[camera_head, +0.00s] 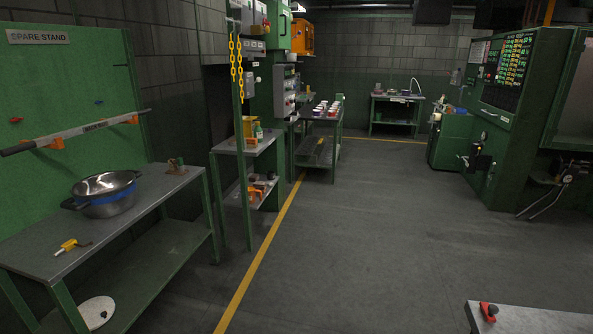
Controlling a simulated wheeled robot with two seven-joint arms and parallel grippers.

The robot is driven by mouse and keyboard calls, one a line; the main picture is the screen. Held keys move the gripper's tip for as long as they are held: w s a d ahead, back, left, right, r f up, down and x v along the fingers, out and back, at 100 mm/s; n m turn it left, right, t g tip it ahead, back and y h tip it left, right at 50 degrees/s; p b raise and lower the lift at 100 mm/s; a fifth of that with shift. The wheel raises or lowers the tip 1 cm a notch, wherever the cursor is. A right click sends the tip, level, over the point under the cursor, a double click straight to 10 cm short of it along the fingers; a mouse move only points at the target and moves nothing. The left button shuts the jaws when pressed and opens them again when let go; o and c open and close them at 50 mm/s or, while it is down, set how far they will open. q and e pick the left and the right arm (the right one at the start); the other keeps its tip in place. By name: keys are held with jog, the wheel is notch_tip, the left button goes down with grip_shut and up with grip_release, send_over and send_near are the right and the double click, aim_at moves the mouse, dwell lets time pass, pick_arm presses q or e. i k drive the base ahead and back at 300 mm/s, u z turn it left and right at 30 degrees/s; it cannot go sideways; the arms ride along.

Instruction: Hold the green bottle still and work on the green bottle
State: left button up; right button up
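A small green bottle (258,133) appears to stand on the narrow grey side table (238,148), beside a yellow box (249,126). It is far off and small, so its cap and details cannot be told. Neither of my grippers shows in the head view, so nothing is seen touching the bottle.
A left bench (150,205) holds a metal pot (107,193) and a yellow-handled tool (68,246). A red and black object (488,311) sits on a table corner at lower right. Green machines (508,120) stand at right. The middle floor (360,220) is clear.

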aim_at(258, 132)
jog(key=i, duration=2.9)
jog(key=z, duration=0.55)
jog(key=i, duration=4.15)
jog(key=u, duration=3.8)
